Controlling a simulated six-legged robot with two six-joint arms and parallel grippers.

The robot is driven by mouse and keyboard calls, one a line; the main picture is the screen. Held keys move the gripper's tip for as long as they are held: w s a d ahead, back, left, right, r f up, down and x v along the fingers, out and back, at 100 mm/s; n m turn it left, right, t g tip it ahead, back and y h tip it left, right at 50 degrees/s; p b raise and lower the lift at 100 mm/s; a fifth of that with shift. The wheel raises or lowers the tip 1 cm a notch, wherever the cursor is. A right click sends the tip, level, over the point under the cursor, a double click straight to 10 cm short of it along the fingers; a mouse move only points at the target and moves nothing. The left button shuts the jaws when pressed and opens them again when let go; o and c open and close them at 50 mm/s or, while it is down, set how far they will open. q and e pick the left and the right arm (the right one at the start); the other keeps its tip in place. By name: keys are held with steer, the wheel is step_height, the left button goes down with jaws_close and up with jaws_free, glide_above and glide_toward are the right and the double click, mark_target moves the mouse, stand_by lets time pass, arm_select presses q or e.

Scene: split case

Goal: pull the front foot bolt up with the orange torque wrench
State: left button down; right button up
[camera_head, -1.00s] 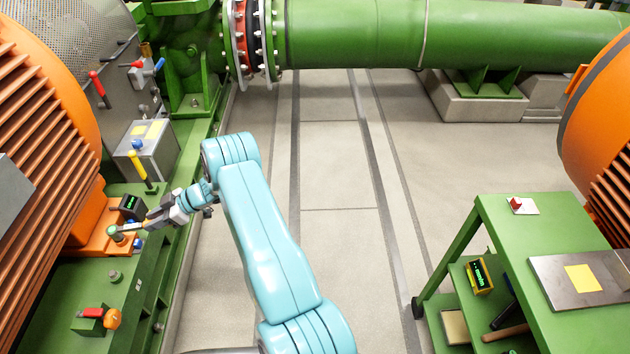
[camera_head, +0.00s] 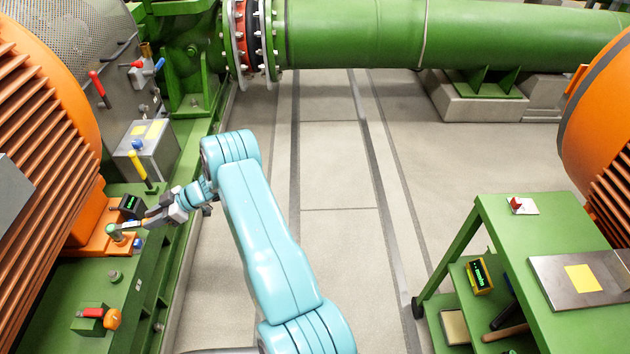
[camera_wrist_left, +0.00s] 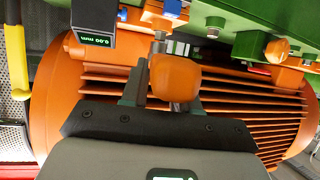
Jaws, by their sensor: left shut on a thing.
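The orange torque wrench (camera_head: 128,226) reaches from my left gripper leftward to the orange motor foot. Its head (camera_head: 113,230) is over the foot, where it covers the bolt there, so I cannot see the bolt itself or tell how the head sits on it. My left gripper (camera_head: 158,217) is shut on the wrench's handle. In the left wrist view the orange handle end (camera_wrist_left: 175,76) lies between the fingers of my left gripper (camera_wrist_left: 165,92). My right gripper is not in view.
A dark gauge (camera_head: 131,205) with a green readout stands just behind the wrench; in the left wrist view it reads 0.00 mm. A yellow-handled tool (camera_head: 143,170) stands behind it. A green bench (camera_head: 545,235) stands right; the floor between is clear.

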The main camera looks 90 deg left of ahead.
arm_select(q)
steer(key=shift+r, duration=0.25)
steer(key=shift+r+p, duration=1.25)
steer(key=shift+r, duration=0.2)
